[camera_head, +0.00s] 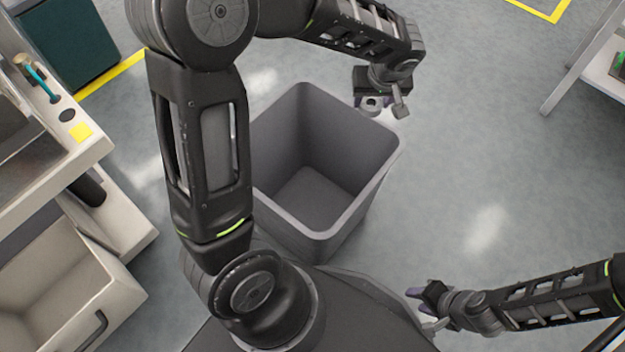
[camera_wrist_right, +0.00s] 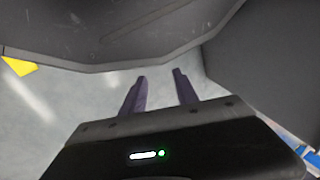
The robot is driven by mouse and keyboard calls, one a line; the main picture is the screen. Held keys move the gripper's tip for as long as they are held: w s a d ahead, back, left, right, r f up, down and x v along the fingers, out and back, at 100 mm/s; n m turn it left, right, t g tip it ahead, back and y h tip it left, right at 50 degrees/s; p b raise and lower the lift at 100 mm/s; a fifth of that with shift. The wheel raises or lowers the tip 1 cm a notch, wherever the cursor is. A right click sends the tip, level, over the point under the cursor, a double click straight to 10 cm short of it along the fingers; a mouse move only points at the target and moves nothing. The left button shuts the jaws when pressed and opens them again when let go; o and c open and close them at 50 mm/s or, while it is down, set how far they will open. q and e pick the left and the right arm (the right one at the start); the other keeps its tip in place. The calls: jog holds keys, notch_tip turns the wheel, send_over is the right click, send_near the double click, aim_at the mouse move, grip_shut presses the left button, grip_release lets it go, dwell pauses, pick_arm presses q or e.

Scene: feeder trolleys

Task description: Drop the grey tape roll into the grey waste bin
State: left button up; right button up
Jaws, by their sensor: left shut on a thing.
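The grey waste bin (camera_head: 325,236) stands on the floor in the middle of the head view, its mouth open upward and the visible inside empty. My left gripper (camera_head: 373,100) is shut on the grey tape roll (camera_head: 370,104), which shows as a small ring. In the picture they sit at the bin's far right corner; the height above the rim is hard to tell. My right gripper (camera_head: 424,297) is low at the right, apart from the bin. In the right wrist view its two fingers (camera_wrist_right: 159,85) are spread with nothing between them.
A pale workbench (camera_head: 75,165) with a drawer (camera_head: 62,285) stands at the left. A dark green box (camera_head: 68,40) stands at the back left near yellow floor tape. A white-framed trolley (camera_head: 580,60) is at the back right. The floor right of the bin is clear.

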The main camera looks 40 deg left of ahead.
pick_arm(q)
jog(key=s+a+f+n+g+p, duration=0.3)
jog(key=s+a+n, duration=0.2)
jog(key=n, duration=0.3)
jog(key=s+a+f+n+g+y+p, duration=0.1)
jog(key=s+a+f+n+g+p, duration=0.2)
jog(key=s+a+n, duration=0.2)
jog(key=a+n, duration=0.1)
jog(key=n, duration=0.2)
jog(key=shift+s+f+n, duration=0.2)
jog(key=shift+f+n, duration=0.1)
jog(key=shift+n, duration=0.1)
jog(key=shift+f, duration=0.15)
notch_tip(320, 180, down, 6)
jog(key=b, duration=0.3)
jog(key=o, duration=1.4)
